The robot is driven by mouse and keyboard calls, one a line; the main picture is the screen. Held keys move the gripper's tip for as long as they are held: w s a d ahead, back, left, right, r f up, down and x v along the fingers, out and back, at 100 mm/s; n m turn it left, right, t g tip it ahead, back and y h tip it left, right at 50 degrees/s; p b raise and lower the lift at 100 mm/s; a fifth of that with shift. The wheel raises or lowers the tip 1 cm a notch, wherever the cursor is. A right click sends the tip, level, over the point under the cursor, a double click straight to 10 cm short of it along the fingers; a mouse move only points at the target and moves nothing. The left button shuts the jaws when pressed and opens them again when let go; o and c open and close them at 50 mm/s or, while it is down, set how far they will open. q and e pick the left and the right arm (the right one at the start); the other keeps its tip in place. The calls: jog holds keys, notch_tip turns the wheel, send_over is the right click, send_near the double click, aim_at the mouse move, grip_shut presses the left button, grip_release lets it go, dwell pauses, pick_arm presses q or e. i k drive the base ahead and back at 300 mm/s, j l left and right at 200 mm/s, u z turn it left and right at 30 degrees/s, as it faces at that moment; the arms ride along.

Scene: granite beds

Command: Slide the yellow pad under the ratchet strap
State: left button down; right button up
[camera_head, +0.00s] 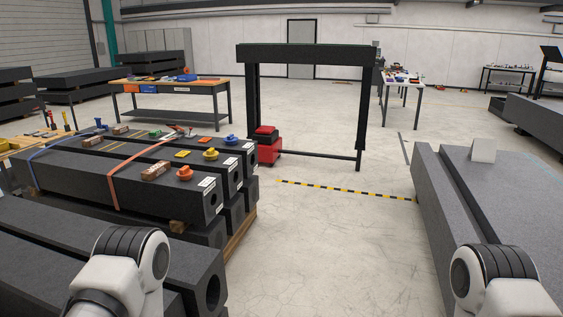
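A small flat yellow pad (183,153) lies on top of the stacked dark granite beams (150,190) at the left. An orange ratchet strap (112,190) runs over the beams to the left of the pad and down the front face. The pad and this strap are apart. A blue strap (31,172) crosses the beams farther left. Only grey-and-white joints of my two arms show at the bottom edge, left and right. Neither gripper is in view.
An orange knob-like part (184,173), a yellow one (210,154), a blue one (231,140) and a wooden block (157,170) sit on the beams. A dark frame (306,55) and red boxes (268,150) stand behind. The floor centre is clear; granite beds (500,190) lie right.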

aim_at(182, 154)
jog(key=i, duration=3.15)
